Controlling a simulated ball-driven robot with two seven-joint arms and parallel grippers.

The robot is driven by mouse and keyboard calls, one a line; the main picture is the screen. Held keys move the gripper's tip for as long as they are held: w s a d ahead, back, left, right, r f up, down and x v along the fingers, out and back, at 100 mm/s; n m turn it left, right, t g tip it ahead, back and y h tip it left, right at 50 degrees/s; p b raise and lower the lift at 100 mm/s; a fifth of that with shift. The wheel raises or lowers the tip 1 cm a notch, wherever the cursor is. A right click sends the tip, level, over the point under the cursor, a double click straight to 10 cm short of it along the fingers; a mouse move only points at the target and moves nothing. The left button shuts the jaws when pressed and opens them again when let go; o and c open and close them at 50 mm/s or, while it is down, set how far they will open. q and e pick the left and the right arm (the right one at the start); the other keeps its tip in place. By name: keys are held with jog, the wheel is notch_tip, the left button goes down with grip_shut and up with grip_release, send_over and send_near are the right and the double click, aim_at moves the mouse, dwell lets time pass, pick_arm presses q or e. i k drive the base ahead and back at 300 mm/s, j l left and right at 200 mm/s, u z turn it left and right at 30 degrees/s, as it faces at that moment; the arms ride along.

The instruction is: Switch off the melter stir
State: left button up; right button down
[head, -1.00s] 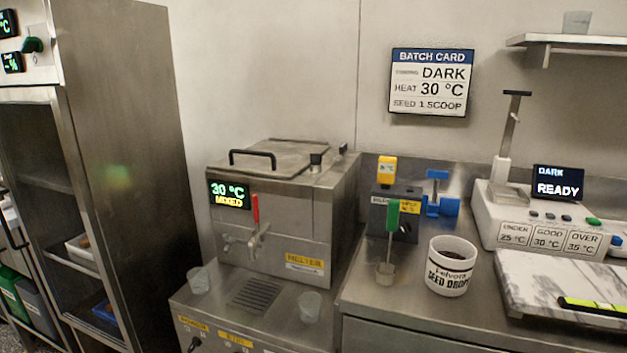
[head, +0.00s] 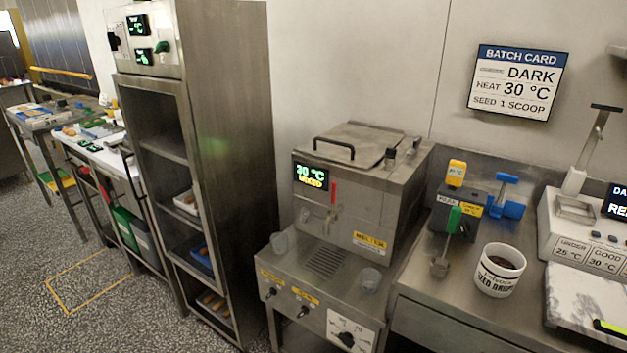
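The melter (head: 340,215) is a steel box with a lid and handle, standing on a steel cabinet. Its display (head: 311,175) reads 30 °C with a yellow word below, blurred but like "MIXED". A red-handled tap (head: 333,193) is on its front. On the cabinet front are two dark knobs, a left knob (head: 271,292) and a right knob (head: 303,311), under small yellow labels too blurred to read surely. A white dial plate (head: 350,333) with a dark knob is at the right, cut by the bottom edge. Neither gripper is in view.
A tall steel rack (head: 225,130) is to the left. At right, a worktop holds a seed drops tub (head: 498,270), a green-handled scoop (head: 454,221) and a tempering meter (head: 590,240). The speckled floor (head: 60,245) at left is open.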

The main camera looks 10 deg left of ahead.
aim_at(304, 310)
jog(key=k+j+z, duration=0.1)
jog(key=k+z, duration=0.25)
jog(key=k, duration=0.2)
jog(key=k+z, duration=0.3)
jog(key=k, duration=0.2)
